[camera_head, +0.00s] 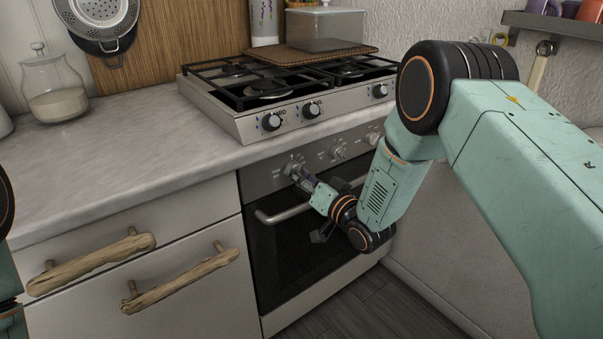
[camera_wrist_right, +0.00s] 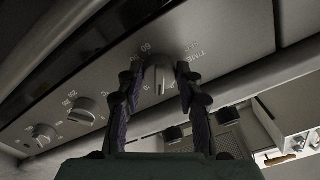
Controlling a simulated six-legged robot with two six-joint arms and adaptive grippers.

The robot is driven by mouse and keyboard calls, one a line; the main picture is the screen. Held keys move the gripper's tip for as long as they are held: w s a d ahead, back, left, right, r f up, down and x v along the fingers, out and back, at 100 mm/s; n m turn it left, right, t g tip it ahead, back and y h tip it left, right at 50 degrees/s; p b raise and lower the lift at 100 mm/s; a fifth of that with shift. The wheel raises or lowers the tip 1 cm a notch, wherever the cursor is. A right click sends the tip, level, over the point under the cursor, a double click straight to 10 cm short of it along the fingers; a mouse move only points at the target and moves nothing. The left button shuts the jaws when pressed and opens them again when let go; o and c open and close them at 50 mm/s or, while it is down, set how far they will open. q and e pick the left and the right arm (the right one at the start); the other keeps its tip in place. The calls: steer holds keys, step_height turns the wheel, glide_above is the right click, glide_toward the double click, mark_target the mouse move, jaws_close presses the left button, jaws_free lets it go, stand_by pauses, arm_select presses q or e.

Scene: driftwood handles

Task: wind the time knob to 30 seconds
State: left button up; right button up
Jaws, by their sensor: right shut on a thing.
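The time knob (camera_wrist_right: 157,76) is a pale round knob with a raised grip on the oven's control panel, marked TIME with small numbers around it in the right wrist view. In the head view, the knob (camera_head: 292,162) is the leftmost on the oven panel. My right gripper (camera_head: 297,170) is at this knob, its two dark fingers (camera_wrist_right: 157,80) on either side and shut on it. My left gripper is not in view; only a bit of my left arm shows.
Two more oven knobs (camera_head: 337,152) sit to the right on the panel. The oven handle (camera_head: 285,212) runs just below my right gripper. Driftwood drawer handles (camera_head: 180,281) stick out at left.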

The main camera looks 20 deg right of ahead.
steer(key=m+p, duration=0.1)
steer(key=m, duration=0.4)
steer(key=shift+a+r+m, duration=0.1)
steer(key=shift+m, duration=0.2)
steer(key=m+p, duration=0.1)
steer(key=m, duration=0.4)
steer(key=shift+r+m, duration=0.1)
steer(key=shift+m, duration=0.2)
steer(key=o, duration=1.1)
steer(key=shift+s, duration=0.1)
steer(key=v, duration=1.2)
